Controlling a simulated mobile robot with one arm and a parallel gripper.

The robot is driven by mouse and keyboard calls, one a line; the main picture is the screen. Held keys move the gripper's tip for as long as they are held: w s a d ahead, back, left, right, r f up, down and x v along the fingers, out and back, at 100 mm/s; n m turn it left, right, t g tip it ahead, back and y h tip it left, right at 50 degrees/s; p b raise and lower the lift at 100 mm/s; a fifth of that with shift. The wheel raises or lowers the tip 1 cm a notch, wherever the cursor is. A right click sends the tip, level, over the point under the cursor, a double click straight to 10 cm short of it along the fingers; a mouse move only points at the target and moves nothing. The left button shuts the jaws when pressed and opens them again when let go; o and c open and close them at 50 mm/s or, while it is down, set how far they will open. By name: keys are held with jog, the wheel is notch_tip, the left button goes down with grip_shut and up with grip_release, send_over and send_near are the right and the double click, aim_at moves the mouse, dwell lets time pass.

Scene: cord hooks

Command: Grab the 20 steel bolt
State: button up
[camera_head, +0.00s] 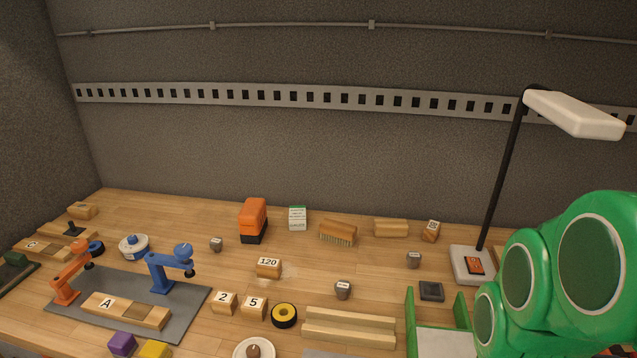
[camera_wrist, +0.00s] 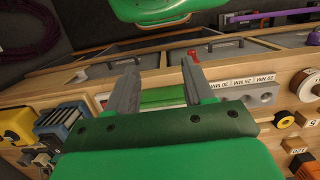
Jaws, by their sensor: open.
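Three small grey metal pieces with pale labels stand apart on the wooden workbench (camera_head: 390,285): one at the back left (camera_head: 216,244), one near the middle (camera_head: 343,290) and one at the right (camera_head: 413,261). They look like bolts, but their labels are too small to read, so I cannot tell which is 20. My gripper (camera_wrist: 158,62) is open in the wrist view, with nothing between its two grey fingers. It is outside the head view, where my green arm covers the right side. No bolt is clear in the wrist view.
An orange robot figure (camera_head: 72,270) and a blue one (camera_head: 165,275) stand on a grey mat. Wooden blocks, a brush (camera_head: 338,232), a tape roll (camera_head: 284,315) and a lamp (camera_head: 575,112) crowd the bench.

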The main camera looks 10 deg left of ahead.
aim_at(222, 243)
jog(key=w+a+r+m+y, duration=0.1)
jog(key=w+a+m+y, duration=0.2)
jog(key=w+a, duration=0.75)
jog(key=w+a+m+y, duration=0.2)
jog(key=w+a+y, duration=0.2)
jog(key=w+a, duration=0.7)
jog(key=w+a+r+m+y, duration=0.1)
jog(key=w+a+m+y, duration=0.35)
jog(key=a, duration=1.05)
jog(key=w+a+f+m+t, duration=0.1)
jog(key=w+a+f+m, duration=0.2)
jog(key=w, duration=0.3)
jog(key=w+a+f+m+t+y, duration=0.1)
jog(key=w+a+f+m, duration=0.2)
jog(key=w+a+f, duration=0.2)
jog(key=w+a+f+m+t+y, duration=0.1)
jog(key=w+a+f+m, duration=0.2)
jog(key=w, duration=0.5)
jog(key=shift+a+f+m, duration=0.2)
jog(key=shift+a+f, duration=0.2)
jog(key=shift+a, duration=0.2)
jog(key=shift+a+f+m, duration=0.15)
jog(key=shift+a+f, duration=0.25)
jog(key=shift+a, duration=0.15)
jog(key=shift+f+x, duration=0.1)
jog(key=shift+x, duration=1.9)
jog(key=shift+f+x, duration=0.15)
jog(key=shift+x, duration=1.85)
jog(key=shift+w+d, duration=0.1)
jog(key=shift+d, duration=0.05)
